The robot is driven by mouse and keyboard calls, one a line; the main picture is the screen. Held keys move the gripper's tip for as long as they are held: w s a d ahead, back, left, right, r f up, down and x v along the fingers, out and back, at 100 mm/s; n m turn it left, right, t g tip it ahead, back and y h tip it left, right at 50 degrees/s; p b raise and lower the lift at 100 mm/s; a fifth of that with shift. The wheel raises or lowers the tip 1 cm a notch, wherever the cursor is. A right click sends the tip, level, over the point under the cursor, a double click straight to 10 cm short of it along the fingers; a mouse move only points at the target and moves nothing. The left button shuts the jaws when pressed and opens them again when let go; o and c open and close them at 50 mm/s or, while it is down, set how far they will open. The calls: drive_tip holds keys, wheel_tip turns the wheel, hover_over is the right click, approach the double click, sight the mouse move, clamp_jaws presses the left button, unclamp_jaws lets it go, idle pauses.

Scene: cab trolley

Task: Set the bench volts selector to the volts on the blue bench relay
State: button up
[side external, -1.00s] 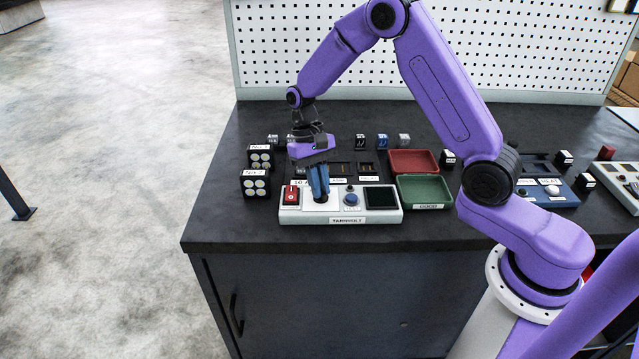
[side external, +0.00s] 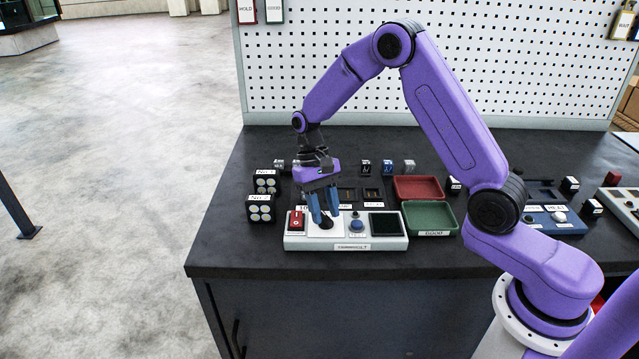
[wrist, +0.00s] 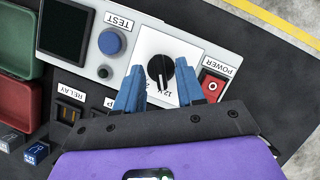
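The volts selector is a black knob (wrist: 160,72) with a white pointer line on a white plate of the bench tester (side external: 297,243). In the wrist view its line points down the picture, near a partly hidden "12V" mark. My gripper (wrist: 160,67) is open, with one blue finger at each side of the knob and visible gaps between. In the side external view my gripper (side external: 325,220) is low over the plate. The blue relay (side external: 388,168) stands at the back of the bench; it also shows in the wrist view (wrist: 36,151), its small print hard to read.
The red power switch (wrist: 212,86) is close beside one finger. A blue test button (wrist: 111,41) and a dark screen (wrist: 64,27) are on the other side. Red (side external: 417,188) and green (side external: 432,217) trays stand right of the relay sockets. Black multi-disc blocks (side external: 260,209) stand left.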

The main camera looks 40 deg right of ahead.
drive_tip(key=v, duration=1.7)
drive_tip(key=s+a+n+t+h, duration=0.1)
drive_tip(key=s+a+n, duration=0.25)
drive_tip(key=s, duration=0.45)
drive_tip(key=s+a+n+t+h, duration=0.1)
drive_tip(key=s+a+n, duration=0.25)
drive_tip(key=s, duration=0.45)
drive_tip(key=s+d+f+n+t, duration=0.1)
drive_tip(key=s+n, duration=0.3)
drive_tip(key=s, duration=0.5)
drive_tip(key=s+d+f+n+t+y, duration=0.1)
drive_tip(key=s+d+f+n, duration=0.2)
drive_tip(key=s, duration=0.7)
drive_tip(key=shift+s+d+n+t, duration=0.35)
drive_tip(key=shift+d+n, duration=0.35)
drive_tip(key=shift+d, duration=0.15)
